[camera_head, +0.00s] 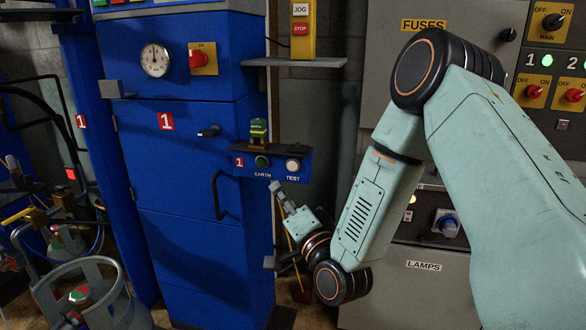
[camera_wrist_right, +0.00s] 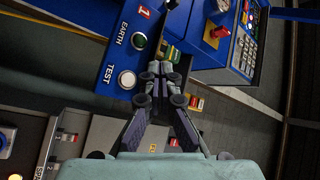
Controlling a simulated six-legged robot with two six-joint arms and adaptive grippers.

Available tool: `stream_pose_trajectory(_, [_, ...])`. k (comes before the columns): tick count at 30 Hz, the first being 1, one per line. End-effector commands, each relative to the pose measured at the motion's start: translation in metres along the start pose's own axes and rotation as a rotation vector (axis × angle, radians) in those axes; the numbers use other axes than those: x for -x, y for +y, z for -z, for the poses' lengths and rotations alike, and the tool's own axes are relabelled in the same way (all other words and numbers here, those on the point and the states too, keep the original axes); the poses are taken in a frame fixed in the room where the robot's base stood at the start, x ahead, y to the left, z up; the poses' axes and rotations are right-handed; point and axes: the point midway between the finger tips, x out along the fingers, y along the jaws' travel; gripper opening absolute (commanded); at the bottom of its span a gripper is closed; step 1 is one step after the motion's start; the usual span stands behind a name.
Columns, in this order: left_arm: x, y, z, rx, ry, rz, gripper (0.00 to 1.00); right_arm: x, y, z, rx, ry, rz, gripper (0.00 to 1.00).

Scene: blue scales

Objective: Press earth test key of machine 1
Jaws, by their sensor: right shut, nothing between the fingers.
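The machine 1 panel (camera_head: 240,172) is a small blue box on the right side of the blue cabinet. It bears a red "1", a green round light (camera_head: 262,161) over "EARTH" and a white round key (camera_head: 292,165) over "TEST". In the right wrist view the white TEST key (camera_wrist_right: 127,79) and the green light (camera_wrist_right: 139,41) show at upper left. My right gripper (camera_head: 277,188) is just below the panel, shut and empty. In the right wrist view its fingertips (camera_wrist_right: 158,68) appear just right of the TEST key; contact cannot be made out. My left gripper is not in view.
A green and yellow block (camera_head: 258,130) stands on the panel. The blue cabinet (camera_head: 165,180) has a gauge, a red switch (camera_head: 200,60) and a black handle. A grey shelf (camera_head: 295,62) juts out above. The grey fuse cabinet (camera_head: 390,80) stands behind my right arm.

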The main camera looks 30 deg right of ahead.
Motion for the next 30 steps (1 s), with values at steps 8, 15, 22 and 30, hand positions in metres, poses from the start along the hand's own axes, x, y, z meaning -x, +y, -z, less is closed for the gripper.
stream_pose_trajectory(8, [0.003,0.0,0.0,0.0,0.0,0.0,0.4,-0.004,0.003,0.004,0.001,0.002,-0.002,0.0])
stream_pose_trajectory(15, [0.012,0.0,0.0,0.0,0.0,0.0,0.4,-0.022,0.015,0.018,0.002,0.004,-0.002,0.0])
stream_pose_trajectory(22, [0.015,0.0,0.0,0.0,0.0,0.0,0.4,-0.041,0.03,0.032,0.003,0.003,-0.002,0.0])
stream_pose_trajectory(30, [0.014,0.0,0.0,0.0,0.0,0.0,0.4,-0.057,0.042,0.042,0.002,0.002,-0.001,0.0])
